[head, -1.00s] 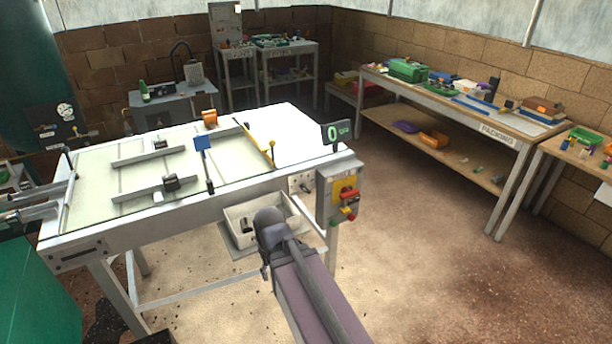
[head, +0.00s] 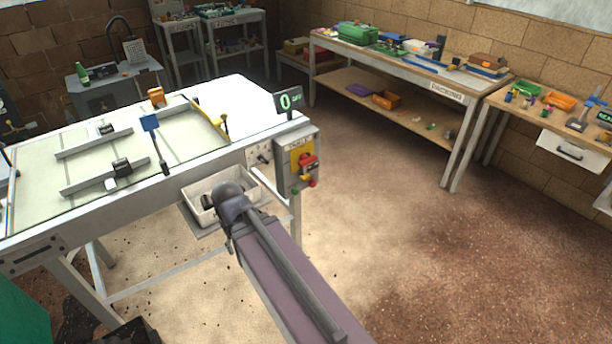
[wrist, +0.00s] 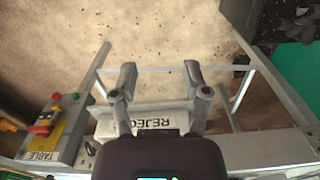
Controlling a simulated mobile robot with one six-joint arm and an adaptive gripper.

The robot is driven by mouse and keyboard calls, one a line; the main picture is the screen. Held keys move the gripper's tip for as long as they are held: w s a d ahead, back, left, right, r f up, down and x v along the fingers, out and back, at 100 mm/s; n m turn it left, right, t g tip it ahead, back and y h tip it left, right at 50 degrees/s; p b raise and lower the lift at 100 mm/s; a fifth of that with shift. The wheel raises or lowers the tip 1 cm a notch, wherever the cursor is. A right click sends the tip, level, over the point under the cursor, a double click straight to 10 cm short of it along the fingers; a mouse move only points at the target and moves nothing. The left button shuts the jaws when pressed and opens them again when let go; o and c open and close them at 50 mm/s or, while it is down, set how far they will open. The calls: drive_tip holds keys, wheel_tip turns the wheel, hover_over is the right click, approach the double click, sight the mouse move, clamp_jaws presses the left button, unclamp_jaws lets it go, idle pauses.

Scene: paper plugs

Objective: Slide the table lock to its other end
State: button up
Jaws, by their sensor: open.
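I cannot surely make out the table lock. A small plate with dark marks (head: 259,155) is on the front side of the white table (head: 240,95), left of a control box (head: 298,165) with a yellow panel and red knob. In the wrist view the control box (wrist: 52,130), marked TABLE, is at the left. My gripper (wrist: 159,76) is open and empty, its two fingers apart above the floor and the REJECT bin's edge. In the head view my arm covers part of the bin, and the fingertips are not clear.
The white REJECT bin (head: 195,200) hangs under the table's front, beside my arm. Rails, a blue flag (head: 150,122) and a yellow bar (head: 212,120) stand on the table. A packing bench (head: 400,65) is at the back right. Floor (head: 400,230) to the right is clear.

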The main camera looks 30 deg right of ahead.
idle(0.3)
drive_tip(key=shift+f, duration=0.15)
drive_tip(key=c, duration=0.7)
drive_tip(key=shift+f+b, duration=0.3)
drive_tip(key=shift+b, duration=0.1)
clamp_jaws()
drive_tip(key=w+d+f+m+t+y+b, duration=0.15)
drive_tip(key=w+f+b, duration=0.25)
drive_tip(key=f+b, duration=1.3)
drive_tip(key=w+d+f+m+t+b, duration=0.1)
drive_tip(key=w+d+f+m+b, duration=0.2)
drive_tip(key=f+b, duration=1.35)
drive_tip(key=w+d+r+m+t+y+b, duration=0.1)
drive_tip(key=w+d+r+m+t, duration=0.15)
drive_tip(key=w+d+m, duration=0.5)
drive_tip(key=w+d+r+m+t+y+b, duration=0.1)
drive_tip(key=w+d+r+m+t+y, duration=0.1)
drive_tip(key=w+d+m+t, duration=0.4)
drive_tip(key=d+r+m+t+h, duration=0.1)
drive_tip(key=d+r+m, duration=0.2)
drive_tip(key=d+m, duration=0.5)
drive_tip(key=w+d+r+m+t+h, duration=0.1)
drive_tip(key=d+m, duration=0.8)
drive_tip(key=d, duration=0.9)
wheel_tip(320, 180, up, 2)
drive_tip(key=shift+w+d+r+t+h, duration=0.1)
drive_tip(key=shift+w+d+t+h, duration=0.15)
drive_tip(key=shift+t+h, duration=0.45)
